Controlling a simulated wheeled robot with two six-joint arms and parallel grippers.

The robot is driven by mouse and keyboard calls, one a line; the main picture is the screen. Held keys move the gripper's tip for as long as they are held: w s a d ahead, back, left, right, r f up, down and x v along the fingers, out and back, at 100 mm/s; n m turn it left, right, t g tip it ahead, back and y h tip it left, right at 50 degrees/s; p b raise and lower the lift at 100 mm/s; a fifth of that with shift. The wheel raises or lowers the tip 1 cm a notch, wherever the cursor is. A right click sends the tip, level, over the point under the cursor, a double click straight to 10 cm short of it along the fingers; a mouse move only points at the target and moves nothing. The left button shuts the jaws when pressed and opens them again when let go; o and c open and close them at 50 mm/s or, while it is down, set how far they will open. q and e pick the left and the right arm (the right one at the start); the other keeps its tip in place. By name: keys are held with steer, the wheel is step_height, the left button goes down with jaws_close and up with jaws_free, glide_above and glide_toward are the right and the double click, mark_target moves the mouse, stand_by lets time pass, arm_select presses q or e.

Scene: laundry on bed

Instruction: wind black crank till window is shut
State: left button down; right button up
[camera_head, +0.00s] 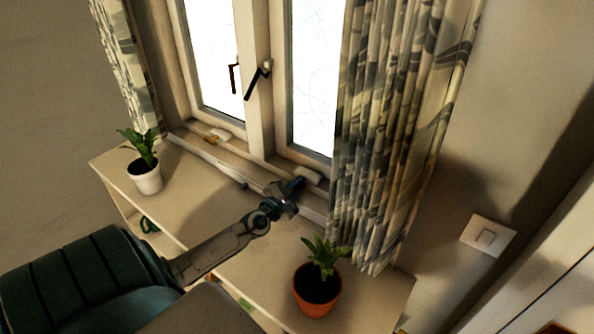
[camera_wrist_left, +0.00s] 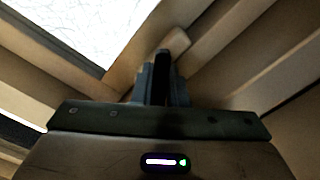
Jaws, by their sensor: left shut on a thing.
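The right window sash (camera_head: 312,70) stands above the sill; I cannot tell from here whether it is fully shut or slightly ajar. A pale crank housing (camera_head: 309,175) sits on the sill below it. My left gripper (camera_head: 294,187) is at this housing, shut on the black crank (camera_wrist_left: 163,62), which shows as a dark piece between the fingers in the left wrist view. The fingers (camera_wrist_left: 163,90) hide most of the crank. My right gripper is not in view.
A second pale housing (camera_head: 219,135) with a brownish handle sits at the left window. Potted plants (camera_head: 317,288) (camera_head: 146,176) stand on the shelf (camera_head: 190,210). A patterned curtain (camera_head: 390,130) hangs close right of my gripper.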

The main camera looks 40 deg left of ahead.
arm_select(q)
steer(key=shift+f+m, duration=0.1)
steer(key=shift+m, duration=1)
steer(key=shift+p, duration=0.3)
steer(key=c, duration=1.4)
jaws_free()
steer(key=shift+c, duration=0.2)
steer(key=shift+s, duration=0.1)
steer(key=s, duration=0.7)
steer(key=s+d+b, duration=0.1)
steer(key=s, duration=0.2)
steer(key=shift+s+d, duration=0.1)
steer(key=shift+s, duration=0.2)
